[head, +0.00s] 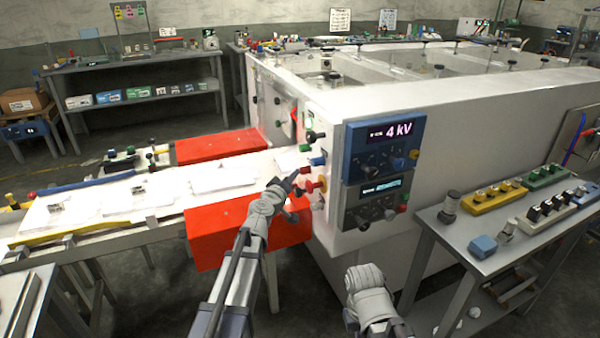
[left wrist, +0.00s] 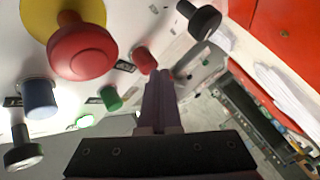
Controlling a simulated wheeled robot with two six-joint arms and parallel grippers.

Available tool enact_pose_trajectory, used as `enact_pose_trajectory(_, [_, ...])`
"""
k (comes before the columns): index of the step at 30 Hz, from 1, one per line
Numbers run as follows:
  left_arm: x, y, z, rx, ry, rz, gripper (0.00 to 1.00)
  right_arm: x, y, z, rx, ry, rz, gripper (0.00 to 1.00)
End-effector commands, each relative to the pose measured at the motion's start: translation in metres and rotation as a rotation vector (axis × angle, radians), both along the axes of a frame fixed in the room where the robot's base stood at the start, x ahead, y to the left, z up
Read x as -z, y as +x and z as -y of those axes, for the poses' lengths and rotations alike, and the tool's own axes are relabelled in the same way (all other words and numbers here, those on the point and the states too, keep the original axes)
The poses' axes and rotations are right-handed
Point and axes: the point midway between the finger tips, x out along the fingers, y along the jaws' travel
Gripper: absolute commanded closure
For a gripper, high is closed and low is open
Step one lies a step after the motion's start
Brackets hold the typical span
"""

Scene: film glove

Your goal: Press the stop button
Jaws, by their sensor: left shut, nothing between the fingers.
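A red mushroom-head button (head: 311,186) on a yellow base sits on the white machine's end panel. In the left wrist view this mushroom button (left wrist: 82,48) is large at upper left. A smaller red button (left wrist: 145,60) is to its right, with a green button (left wrist: 110,98) and a blue button (left wrist: 40,98) nearby. I cannot tell which red one is the stop button. My left gripper (head: 294,175) is shut and empty, close to the panel. Its fingertips (left wrist: 160,76) appear just below the small red button; contact cannot be told. My right arm shows at bottom centre, without its fingers.
Black knobs (left wrist: 203,20) stick out of the panel near the fingers. Red covers (head: 220,235) flank a white conveyor bed (head: 130,195) at left. A blue display unit (head: 383,150) is on the machine's front. A grey table (head: 455,235) with button boxes stands at right.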

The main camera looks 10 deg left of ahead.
Motion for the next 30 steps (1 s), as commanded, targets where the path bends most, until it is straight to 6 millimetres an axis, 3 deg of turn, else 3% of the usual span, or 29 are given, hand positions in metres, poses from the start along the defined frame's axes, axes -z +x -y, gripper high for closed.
enact_pose_trajectory(16, [0.0,0.001,0.002,0.001,0.0,0.0,1.0,0.0,0.0,0.0,0.0,0.0,0.0,1.0])
enact_pose_trajectory(30, [0.0,-0.008,-0.012,0.0,-0.001,0.0,1.0,0.0,0.0,0.0,0.0,0.0,0.0,1.0])
